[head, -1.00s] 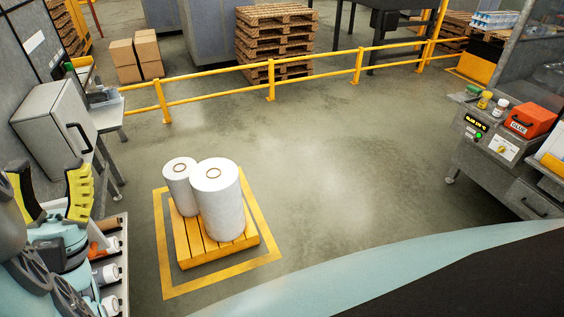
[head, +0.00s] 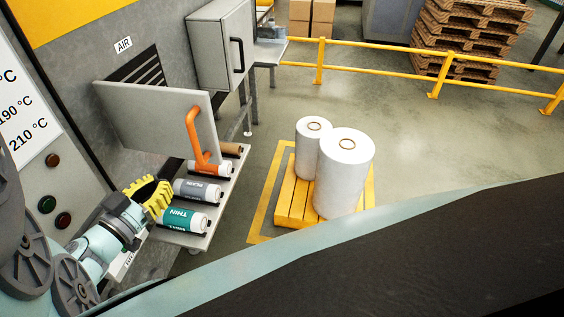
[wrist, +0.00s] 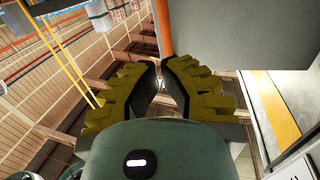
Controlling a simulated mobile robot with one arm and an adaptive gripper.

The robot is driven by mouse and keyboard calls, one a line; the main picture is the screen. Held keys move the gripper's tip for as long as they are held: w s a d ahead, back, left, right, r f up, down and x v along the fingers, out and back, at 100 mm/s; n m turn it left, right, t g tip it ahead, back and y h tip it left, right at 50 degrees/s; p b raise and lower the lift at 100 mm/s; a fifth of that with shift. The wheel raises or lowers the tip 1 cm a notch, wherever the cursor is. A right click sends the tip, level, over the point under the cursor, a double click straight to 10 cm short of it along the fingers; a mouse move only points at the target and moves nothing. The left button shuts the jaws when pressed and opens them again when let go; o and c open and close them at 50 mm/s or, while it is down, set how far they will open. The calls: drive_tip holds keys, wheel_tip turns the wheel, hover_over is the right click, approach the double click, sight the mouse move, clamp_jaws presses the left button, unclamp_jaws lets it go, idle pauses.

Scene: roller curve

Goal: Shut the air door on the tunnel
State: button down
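The air door (head: 150,118) is a grey panel standing swung open from the machine wall, below the AIR label (head: 124,44). Its slotted vent (head: 142,70) shows uncovered behind it. An orange handle (head: 203,150) is fixed near the door's right edge. My gripper (head: 160,190) is below the door, left of the handle and apart from it. In the wrist view the yellow fingers (wrist: 160,75) have a narrow gap between their tips, with nothing seen held. The orange handle (wrist: 162,28) and the grey door panel (wrist: 240,30) show beyond the tips.
A rack (head: 222,205) with several labelled rolls is just right of my gripper. A grey cabinet (head: 220,45) stands behind the door. White film rolls (head: 343,175) stand on a yellow pallet (head: 292,205). A yellow rail (head: 390,52) crosses behind. The floor between is clear.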

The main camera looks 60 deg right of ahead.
sight(197, 147)
drive_tip(key=d+p, duration=0.1)
drive_tip(key=d, duration=0.2)
drive_tip(key=w+d+p, duration=0.1)
drive_tip(key=d, duration=0.2)
drive_tip(key=d+p, duration=0.1)
drive_tip(key=d, duration=0.2)
drive_tip(key=shift+w+r, duration=0.15)
drive_tip(key=shift+w, duration=0.1)
drive_tip(key=shift+w+d, duration=0.25)
drive_tip(key=shift+d, duration=0.8)
drive_tip(key=shift+f, duration=0.2)
